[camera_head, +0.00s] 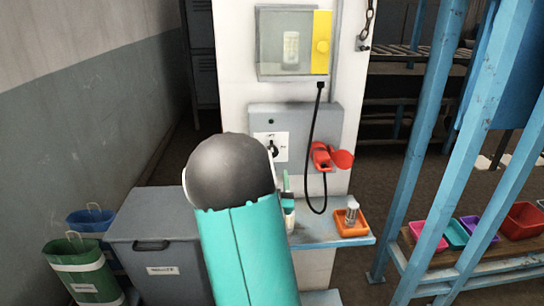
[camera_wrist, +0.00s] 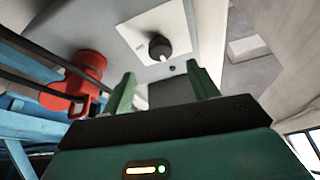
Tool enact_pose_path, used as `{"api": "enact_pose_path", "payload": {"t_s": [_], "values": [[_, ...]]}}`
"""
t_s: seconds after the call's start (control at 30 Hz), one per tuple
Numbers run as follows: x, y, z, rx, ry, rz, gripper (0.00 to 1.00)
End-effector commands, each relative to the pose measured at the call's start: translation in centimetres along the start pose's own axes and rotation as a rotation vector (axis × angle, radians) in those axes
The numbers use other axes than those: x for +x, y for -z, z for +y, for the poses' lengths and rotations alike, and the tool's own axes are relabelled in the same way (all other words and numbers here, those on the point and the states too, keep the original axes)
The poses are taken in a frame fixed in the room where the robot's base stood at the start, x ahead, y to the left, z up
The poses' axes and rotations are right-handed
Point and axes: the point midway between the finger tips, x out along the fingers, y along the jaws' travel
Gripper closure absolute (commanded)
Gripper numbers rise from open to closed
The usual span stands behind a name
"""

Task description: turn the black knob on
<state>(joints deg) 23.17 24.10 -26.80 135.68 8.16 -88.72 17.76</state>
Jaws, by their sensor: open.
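The black knob (camera_head: 273,148) sits on a white label plate (camera_head: 264,155) on the front of a grey control box (camera_head: 322,128). My own arm partly covers that plate in the head view. In the wrist view the round black knob (camera_wrist: 159,47) shows clearly on its white plate, beyond my fingertips and roughly between their lines. My gripper (camera_wrist: 163,82) is open, with two green fingers apart and nothing between them. It is apart from the knob. In the head view only a bit of green finger shows, below the box. The knob's setting is too small to read.
A red plug and socket (camera_head: 324,157) with a black cable is right of the knob; the red part (camera_wrist: 88,68) also shows at the wrist view's left. Below is a ledge with an orange tray (camera_head: 351,224). A blue frame (camera_head: 436,130) stands at right, grey bin (camera_head: 155,250) at left.

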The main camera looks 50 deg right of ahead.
Motion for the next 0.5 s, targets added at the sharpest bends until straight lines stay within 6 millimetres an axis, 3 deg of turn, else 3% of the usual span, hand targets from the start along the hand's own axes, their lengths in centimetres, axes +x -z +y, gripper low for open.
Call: {"api": "enact_pose_path", "payload": {"t_s": [0.3,0.5], "values": [[6.1,0.0,0.0,0.000,0.002,0.001,0.41],[8.0,-0.1,0.0,0.000,0.001,-0.002,0.41]]}}
